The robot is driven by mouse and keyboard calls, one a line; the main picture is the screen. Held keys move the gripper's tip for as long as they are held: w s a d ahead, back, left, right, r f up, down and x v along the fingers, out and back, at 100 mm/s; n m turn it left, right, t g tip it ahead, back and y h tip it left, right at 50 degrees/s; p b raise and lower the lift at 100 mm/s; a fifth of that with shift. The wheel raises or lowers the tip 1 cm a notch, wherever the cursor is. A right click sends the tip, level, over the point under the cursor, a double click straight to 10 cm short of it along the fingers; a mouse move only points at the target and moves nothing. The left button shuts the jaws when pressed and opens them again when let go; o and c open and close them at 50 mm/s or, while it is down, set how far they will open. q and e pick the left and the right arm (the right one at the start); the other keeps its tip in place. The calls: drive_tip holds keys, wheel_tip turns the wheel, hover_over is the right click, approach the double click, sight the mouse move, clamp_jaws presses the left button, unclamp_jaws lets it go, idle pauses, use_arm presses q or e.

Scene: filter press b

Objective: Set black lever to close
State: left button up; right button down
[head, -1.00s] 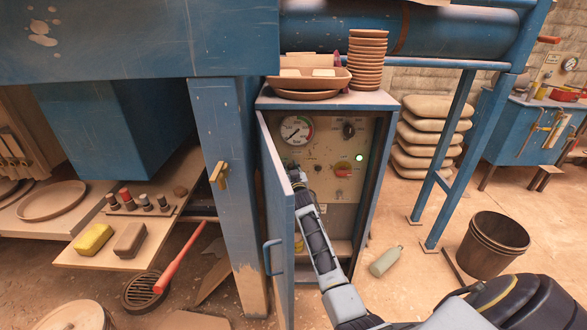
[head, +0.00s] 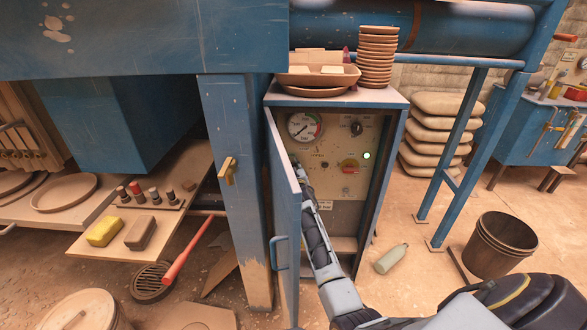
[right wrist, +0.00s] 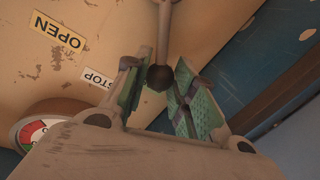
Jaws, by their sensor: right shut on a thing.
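The black lever shows in the right wrist view as a grey rod with a dark ball (right wrist: 160,78) at its end. My right gripper (right wrist: 158,82) has its two green-padded fingers on either side of the ball and is shut on it. An OPEN label (right wrist: 59,34) and a STOP label (right wrist: 97,77) are on the beige panel to the left of the lever, upside down in this view. In the head view my right gripper (head: 297,164) reaches past the open door into the cabinet, and the lever is hidden there. My left gripper is out of view.
The blue cabinet door (head: 284,215) stands open close to my right arm.

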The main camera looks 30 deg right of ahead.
drive_tip(key=c, duration=1.1)
unclamp_jaws()
drive_tip(key=shift+c, duration=0.2)
drive_tip(key=shift+s+a, duration=0.1)
drive_tip(key=shift+s, duration=0.05)
drive_tip(key=v, duration=0.7)
drive_tip(key=shift+s, duration=0.15)
